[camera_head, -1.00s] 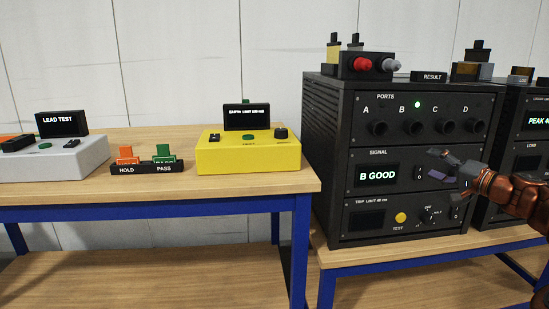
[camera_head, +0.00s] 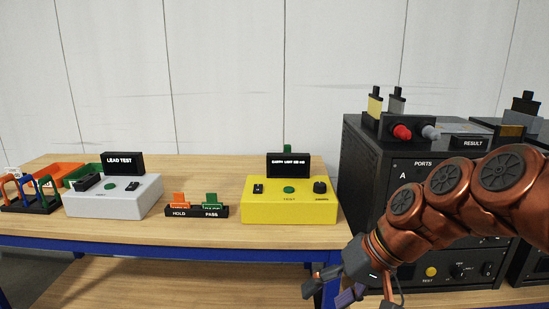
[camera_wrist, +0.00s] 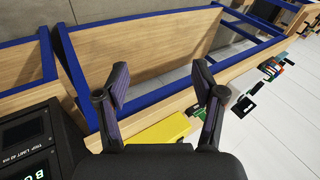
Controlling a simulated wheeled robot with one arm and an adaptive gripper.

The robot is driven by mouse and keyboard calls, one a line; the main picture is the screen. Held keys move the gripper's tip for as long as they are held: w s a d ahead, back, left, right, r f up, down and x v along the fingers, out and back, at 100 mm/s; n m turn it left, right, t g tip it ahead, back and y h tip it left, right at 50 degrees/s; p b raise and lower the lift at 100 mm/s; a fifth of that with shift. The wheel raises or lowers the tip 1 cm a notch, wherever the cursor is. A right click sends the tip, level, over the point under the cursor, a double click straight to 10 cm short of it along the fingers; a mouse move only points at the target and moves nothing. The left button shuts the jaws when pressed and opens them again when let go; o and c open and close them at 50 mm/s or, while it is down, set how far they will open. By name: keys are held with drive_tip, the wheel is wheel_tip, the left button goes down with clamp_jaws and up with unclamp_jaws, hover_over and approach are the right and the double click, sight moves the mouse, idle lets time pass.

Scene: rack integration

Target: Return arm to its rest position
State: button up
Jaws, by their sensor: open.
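My arm crosses the right side of the head view, in front of the black rack unit. My gripper (camera_head: 330,290) hangs at its end, low in front of the table edge below the yellow tester. In the wrist view my gripper (camera_wrist: 163,90) has its two fingers spread wide with nothing between them. The fingers are apart from the table and the devices. The black rack unit (camera_head: 365,150) stands at the right, with its ports and signal panel mostly hidden behind my arm.
The yellow tester (camera_head: 290,212), the HOLD/PASS block (camera_head: 196,212) and the grey LEAD TEST box (camera_head: 115,197) stand on the wooden table (camera_head: 215,165). A lead rack (camera_head: 30,197) is at far left. Blue table rails (camera_head: 180,248) run close to my gripper.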

drive_tip(key=s+d+f+g+h+p, duration=0.1)
drive_tip(key=s+d+h+p, duration=0.2)
drive_tip(key=s, duration=0.7)
drive_tip(key=s+d+f+g+h+p, duration=0.1)
drive_tip(key=s+d+p, duration=0.4)
drive_tip(key=s, duration=0.5)
drive_tip(key=g+h, duration=0.1)
drive_tip(key=h, duration=0.1)
drive_tip(key=shift+d+m+h, duration=0.35)
drive_tip(key=shift+m+h, duration=0.05)
